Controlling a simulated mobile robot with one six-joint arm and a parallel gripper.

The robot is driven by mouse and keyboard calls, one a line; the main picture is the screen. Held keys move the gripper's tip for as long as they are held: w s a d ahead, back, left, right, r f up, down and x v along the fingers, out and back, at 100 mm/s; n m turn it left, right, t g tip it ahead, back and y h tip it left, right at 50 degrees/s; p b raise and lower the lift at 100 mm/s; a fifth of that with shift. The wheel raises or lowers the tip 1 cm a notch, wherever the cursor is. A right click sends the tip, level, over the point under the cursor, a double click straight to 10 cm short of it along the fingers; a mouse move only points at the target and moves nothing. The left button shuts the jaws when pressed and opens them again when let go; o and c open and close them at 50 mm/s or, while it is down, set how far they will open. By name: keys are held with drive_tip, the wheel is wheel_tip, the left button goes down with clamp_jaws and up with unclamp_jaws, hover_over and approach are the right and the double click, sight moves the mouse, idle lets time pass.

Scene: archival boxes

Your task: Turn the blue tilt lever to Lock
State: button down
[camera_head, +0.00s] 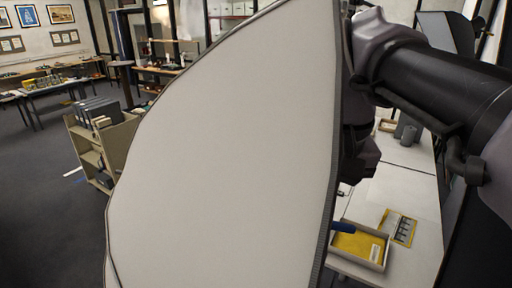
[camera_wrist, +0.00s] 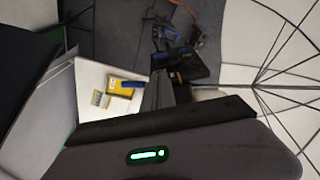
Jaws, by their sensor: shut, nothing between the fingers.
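A blue lever-like handle (camera_head: 343,227) pokes out from behind the right edge of a large white umbrella (camera_head: 225,140) in the head view. Most of what it is fixed to is hidden there. In the wrist view a small blue piece (camera_wrist: 132,84) shows over the yellow box, and another blue part (camera_wrist: 165,61) sits on a dark bracket further up; I cannot tell which is the tilt lever. No Lock mark is readable. My gripper (camera_wrist: 182,92) is shut and empty, apart from the blue parts in the wrist view. The umbrella hides it in the head view.
The umbrella's ribs (camera_wrist: 258,86) fill the right of the wrist view. A yellow-lined box (camera_head: 360,247) and a yellow folder (camera_head: 398,227) lie on the white table (camera_head: 410,185). A book cart (camera_head: 100,145) stands left on open grey floor.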

sight(305, 250)
drive_tip(key=w+f, duration=0.1)
drive_tip(key=f, duration=0.3)
drive_tip(key=f+b, duration=0.1)
drive_tip(key=f, duration=0.4)
drive_tip(key=w+f+b, duration=0.1)
drive_tip(key=f, duration=0.4)
drive_tip(key=shift+w, duration=0.35)
drive_tip(key=shift+d, duration=0.1)
drive_tip(key=shift+w, duration=0.15)
